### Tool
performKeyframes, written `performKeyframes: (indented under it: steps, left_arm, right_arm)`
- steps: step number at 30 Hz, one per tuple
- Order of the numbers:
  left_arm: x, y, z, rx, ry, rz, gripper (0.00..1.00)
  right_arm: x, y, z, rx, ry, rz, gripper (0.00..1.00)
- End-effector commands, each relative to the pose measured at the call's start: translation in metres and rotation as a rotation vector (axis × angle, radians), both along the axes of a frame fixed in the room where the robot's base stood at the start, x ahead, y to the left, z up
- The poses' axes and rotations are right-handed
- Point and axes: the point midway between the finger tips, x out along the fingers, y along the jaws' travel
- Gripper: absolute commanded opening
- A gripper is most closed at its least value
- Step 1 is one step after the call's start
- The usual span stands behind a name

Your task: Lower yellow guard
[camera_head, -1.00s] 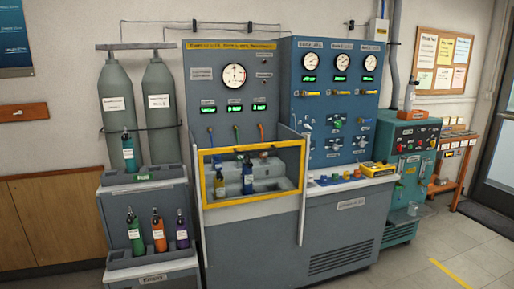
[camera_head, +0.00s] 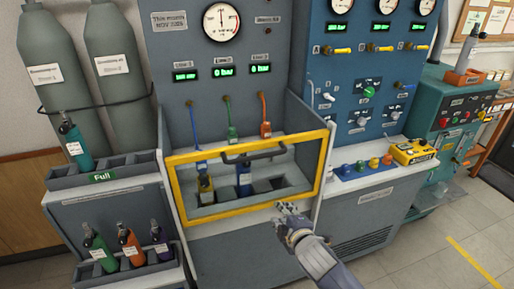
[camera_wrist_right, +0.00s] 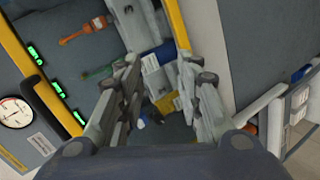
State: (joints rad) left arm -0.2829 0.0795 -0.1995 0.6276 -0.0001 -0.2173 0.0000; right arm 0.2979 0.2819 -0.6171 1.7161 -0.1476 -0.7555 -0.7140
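The yellow guard (camera_head: 250,208) is a rectangular yellow frame standing upright across the front of the bench's recessed bay. A dark handle (camera_head: 254,156) runs along its upper bar. The guard also shows in the right wrist view (camera_wrist_right: 178,25), and so does the handle (camera_wrist_right: 40,101). My right gripper (camera_head: 287,208) is by the lower bar toward its right end, below the handle and in front of the guard. In the right wrist view its two fingers (camera_wrist_right: 160,66) are spread apart with nothing between them. I cannot tell whether it touches the bar. My left gripper is out of view.
Behind the guard are small bottles, a blue one (camera_head: 244,182) among them, and hanging hoses. A rack with bottles (camera_head: 160,277) stands at left. A shelf with coloured knobs (camera_head: 362,167) and a yellow box (camera_head: 413,152) is at right. Open floor (camera_head: 430,240) lies front right.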

Motion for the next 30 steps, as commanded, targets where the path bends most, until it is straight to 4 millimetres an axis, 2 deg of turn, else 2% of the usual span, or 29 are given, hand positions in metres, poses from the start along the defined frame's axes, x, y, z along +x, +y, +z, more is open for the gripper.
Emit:
performKeyframes:
  steps: [1, 3, 6, 9, 12, 17, 26, 30]
  left_arm:
    - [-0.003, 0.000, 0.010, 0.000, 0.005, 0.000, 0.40]
    - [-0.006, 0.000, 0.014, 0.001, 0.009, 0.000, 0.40]
    - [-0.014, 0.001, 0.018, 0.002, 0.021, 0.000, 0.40]
    - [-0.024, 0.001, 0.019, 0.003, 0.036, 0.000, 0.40]
    - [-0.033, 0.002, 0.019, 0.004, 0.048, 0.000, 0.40]
    - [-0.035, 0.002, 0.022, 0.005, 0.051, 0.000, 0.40]
    - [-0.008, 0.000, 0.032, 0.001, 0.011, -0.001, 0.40]
    - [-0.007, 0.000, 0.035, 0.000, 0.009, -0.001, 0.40]
  right_arm:
    - [0.002, 0.011, 0.049, -0.039, -0.071, 0.042, 0.33]
    - [-0.001, 0.023, 0.094, -0.090, -0.147, 0.086, 0.33]
    - [-0.007, 0.035, 0.137, -0.142, -0.223, 0.127, 0.33]
    - [-0.012, 0.041, 0.159, -0.169, -0.265, 0.148, 0.33]
    - [-0.010, 0.043, 0.166, -0.180, -0.278, 0.154, 0.33]
    - [0.004, 0.048, 0.163, -0.180, -0.278, 0.153, 0.33]
    - [0.045, 0.061, 0.154, -0.177, -0.277, 0.153, 0.33]
    - [0.062, 0.067, 0.150, -0.177, -0.276, 0.153, 0.33]
